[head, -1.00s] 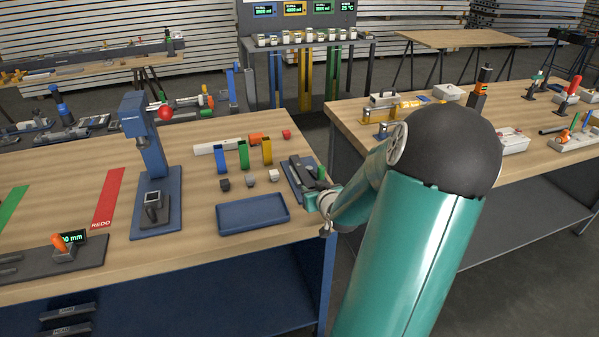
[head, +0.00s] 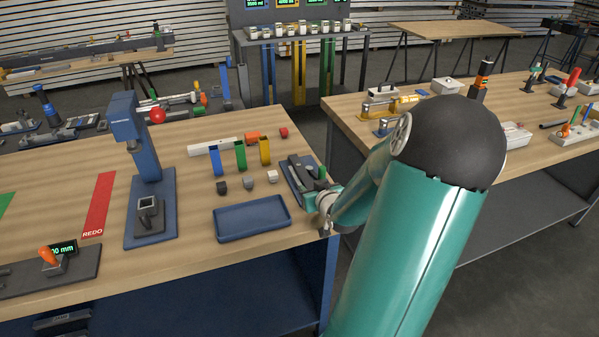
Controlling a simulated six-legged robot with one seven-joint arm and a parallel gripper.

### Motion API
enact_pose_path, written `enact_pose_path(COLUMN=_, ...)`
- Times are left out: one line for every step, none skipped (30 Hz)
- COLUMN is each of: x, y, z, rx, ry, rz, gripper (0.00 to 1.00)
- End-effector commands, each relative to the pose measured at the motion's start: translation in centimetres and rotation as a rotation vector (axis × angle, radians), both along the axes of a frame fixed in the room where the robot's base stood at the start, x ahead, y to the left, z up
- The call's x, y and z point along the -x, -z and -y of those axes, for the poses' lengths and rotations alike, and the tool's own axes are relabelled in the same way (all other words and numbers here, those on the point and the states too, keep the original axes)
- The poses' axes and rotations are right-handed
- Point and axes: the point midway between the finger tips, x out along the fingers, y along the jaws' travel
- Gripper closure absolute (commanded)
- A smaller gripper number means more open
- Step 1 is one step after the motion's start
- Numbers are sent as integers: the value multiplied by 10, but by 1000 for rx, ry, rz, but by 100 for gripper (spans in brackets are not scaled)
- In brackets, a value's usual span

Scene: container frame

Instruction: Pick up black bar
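My gripper (head: 325,207) is small in the head view, at the right end of the wooden workbench beside a dark fixture (head: 305,180). I cannot make out its fingers or whether it holds anything. The fixture carries dark, elongated parts and a small green piece. Dark bars (head: 62,319) also show partly at the bottom left, on the blue shelf under the bench, cut off by the frame edge. I cannot tell which of these dark pieces is the black bar.
A blue tray (head: 252,236) lies left of my gripper. Behind it are three small blocks (head: 248,183) and blue, green and yellow upright pieces. A blue press stand (head: 132,145) stands further left. A second workbench (head: 345,108) is at the right, across a gap.

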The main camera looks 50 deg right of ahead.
Motion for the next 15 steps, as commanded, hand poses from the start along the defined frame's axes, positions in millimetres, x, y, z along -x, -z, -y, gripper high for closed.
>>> enact_pose_path(x=1, y=1, z=0, rx=0, ry=0, rz=0, gripper=62)
enact_pose_path(x=2, y=1, z=0, rx=0, ry=0, rz=0, gripper=62)
enact_pose_path(x=2, y=1, z=-1, rx=0, ry=0, rz=0, gripper=62)
enact_pose_path(x=2, y=1, z=-1, rx=0, ry=0, rz=0, gripper=62)
enact_pose_path(x=3, y=1, z=-1, rx=0, ry=0, rz=0, gripper=62)
enact_pose_path(x=4, y=1, z=-1, rx=0, ry=0, rz=0, gripper=62)
enact_pose_path(x=4, y=2, z=-1, rx=0, ry=0, rz=0, gripper=62)
enact_pose_path(x=4, y=2, z=-1, rx=0, ry=0, rz=0, gripper=62)
enact_pose_path(x=4, y=1, z=-1, rx=0, ry=0, rz=0, gripper=62)
enact_pose_path(x=5, y=1, z=-1, rx=0, ry=0, rz=0, gripper=62)
enact_pose_path(x=5, y=1, z=-2, rx=0, ry=0, rz=0, gripper=62)
enact_pose_path(x=5, y=1, z=-2, rx=0, ry=0, rz=0, gripper=62)
enact_pose_path(x=5, y=1, z=-2, rx=0, ry=0, rz=0, gripper=64)
enact_pose_path(x=5, y=1, z=-2, rx=0, ry=0, rz=0, gripper=70)
enact_pose_path(x=5, y=1, z=-2, rx=0, ry=0, rz=0, gripper=78)
